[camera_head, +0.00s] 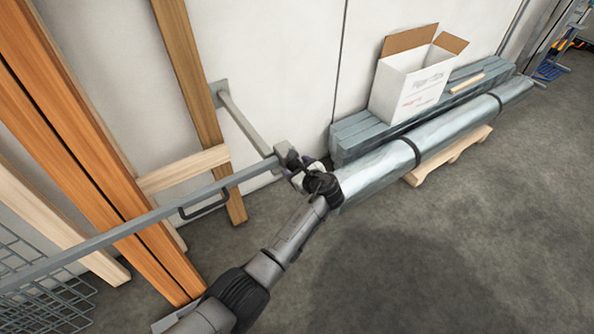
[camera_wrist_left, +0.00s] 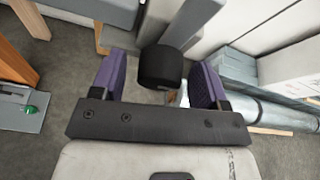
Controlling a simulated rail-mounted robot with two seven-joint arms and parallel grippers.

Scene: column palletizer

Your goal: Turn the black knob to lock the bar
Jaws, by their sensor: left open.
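The grey metal bar (camera_head: 140,220) runs from the lower left to a bracket (camera_head: 286,153) at the end of an arm fixed to the wall. My left gripper (camera_head: 302,174) is at that bracket, at the bar's right end. In the left wrist view, the black knob (camera_wrist_left: 160,68) is a short round cylinder. It sits between the two purple fingers of my open left gripper (camera_wrist_left: 157,78), with a visible gap on each side. In the head view I cannot make out the knob apart from the gripper and wrist. My right gripper is out of view.
Orange and pale wooden boards (camera_head: 95,150) stand behind the bar at left, beside a wire mesh (camera_head: 45,300). To the right, wrapped pipes (camera_head: 460,130) lie beside a blue-grey stack (camera_head: 355,130) bearing an open white box (camera_head: 412,85). The right foreground floor is clear.

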